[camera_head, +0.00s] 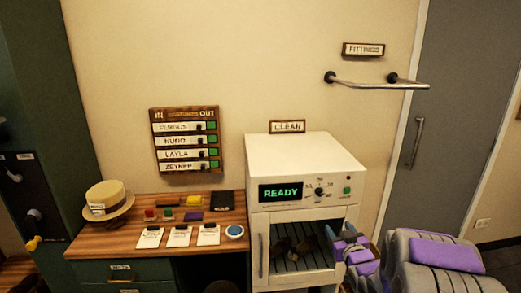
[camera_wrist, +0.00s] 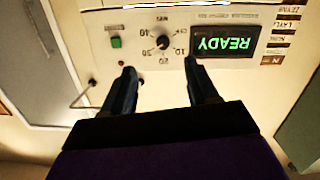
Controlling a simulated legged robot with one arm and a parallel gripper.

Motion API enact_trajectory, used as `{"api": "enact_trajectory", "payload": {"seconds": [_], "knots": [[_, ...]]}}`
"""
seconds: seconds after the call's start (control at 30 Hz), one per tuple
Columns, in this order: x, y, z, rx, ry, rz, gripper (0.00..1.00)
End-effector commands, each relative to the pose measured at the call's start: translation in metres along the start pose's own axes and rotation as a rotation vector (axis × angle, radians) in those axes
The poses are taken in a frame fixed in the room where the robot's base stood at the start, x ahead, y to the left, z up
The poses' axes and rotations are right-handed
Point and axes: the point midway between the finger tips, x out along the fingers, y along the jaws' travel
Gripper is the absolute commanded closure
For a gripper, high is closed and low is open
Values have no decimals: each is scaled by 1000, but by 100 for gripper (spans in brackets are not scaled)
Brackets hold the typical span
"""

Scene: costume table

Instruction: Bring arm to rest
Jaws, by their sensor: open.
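My gripper (camera_wrist: 159,68) is open in the wrist view, with its two dark fingers apart and nothing between them. The wrist view is upside down, and the fingers point toward the control panel of the white machine (camera_wrist: 120,22). In the head view, my purple and grey arm (camera_head: 455,262) is at the lower right. Its front end is beside the right side of the machine's lower opening; the fingertips are too small to make out there.
The white machine (camera_head: 305,165) displays a green READY (camera_head: 281,192). Dark items (camera_head: 290,247) lie on its lower rack. A wooden desk (camera_head: 215,220) at left holds a straw hat (camera_head: 108,200), cards and coloured blocks. A wall rail (camera_head: 375,85) juts out near the grey door (camera_head: 450,120).

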Motion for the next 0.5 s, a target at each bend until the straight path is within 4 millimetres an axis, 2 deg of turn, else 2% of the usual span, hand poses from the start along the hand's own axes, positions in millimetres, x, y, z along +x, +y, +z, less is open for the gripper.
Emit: {"api": "enact_trajectory", "payload": {"seconds": [0.17,0.27,0.37,0.5], "knots": [[-25,-11,1,-24,-220,31,41],[-47,-18,6,-24,-355,49,41],[-76,-26,12,-18,-490,64,41],[-124,-40,18,1,-677,77,41]]}}
